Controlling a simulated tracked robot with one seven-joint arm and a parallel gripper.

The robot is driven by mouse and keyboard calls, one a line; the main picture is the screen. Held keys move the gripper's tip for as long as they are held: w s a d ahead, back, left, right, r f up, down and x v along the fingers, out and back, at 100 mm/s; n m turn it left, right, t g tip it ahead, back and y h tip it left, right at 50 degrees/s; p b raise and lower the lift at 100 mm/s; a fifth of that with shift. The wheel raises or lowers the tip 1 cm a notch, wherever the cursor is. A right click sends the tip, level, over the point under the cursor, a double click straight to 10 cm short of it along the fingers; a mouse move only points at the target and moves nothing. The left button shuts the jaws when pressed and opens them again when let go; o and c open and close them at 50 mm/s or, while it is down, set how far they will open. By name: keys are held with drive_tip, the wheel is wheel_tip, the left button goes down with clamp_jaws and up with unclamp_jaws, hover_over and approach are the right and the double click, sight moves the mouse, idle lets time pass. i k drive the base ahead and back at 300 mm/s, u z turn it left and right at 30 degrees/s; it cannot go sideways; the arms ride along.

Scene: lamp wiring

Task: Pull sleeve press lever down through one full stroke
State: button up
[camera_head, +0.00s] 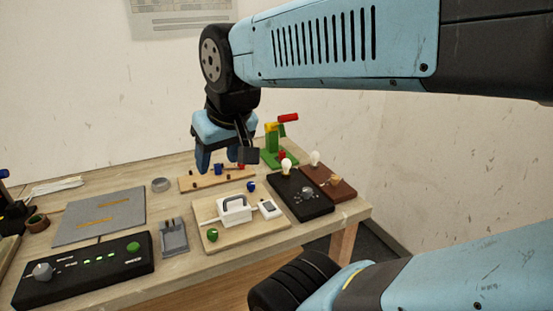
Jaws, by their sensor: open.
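The sleeve press appears to be the green device (272,146) at the back right of the table, with a yellow upper part. Its lever (287,118) ends in a red handle that points to the right and sits raised. My gripper (222,160) hangs from the blue wrist to the left of the press, pointing down above the wooden strip. It is open and nothing shows between its fingers. It looks apart from the lever; the exact depth gap cannot be told.
A wooden strip (190,184) with small blue and red parts lies below my gripper. In front are a board with a white handled box (235,209), a black panel (305,205) with a bulb, and a brown block (338,190). A grey mat (75,222) and black control box (75,279) lie left.

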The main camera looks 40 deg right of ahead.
sight(279, 126)
drive_tip(key=z, duration=2.2)
drive_tip(key=k, duration=0.7)
drive_tip(key=u, duration=0.85)
drive_tip(key=i, duration=1)
drive_tip(key=u, duration=0.1)
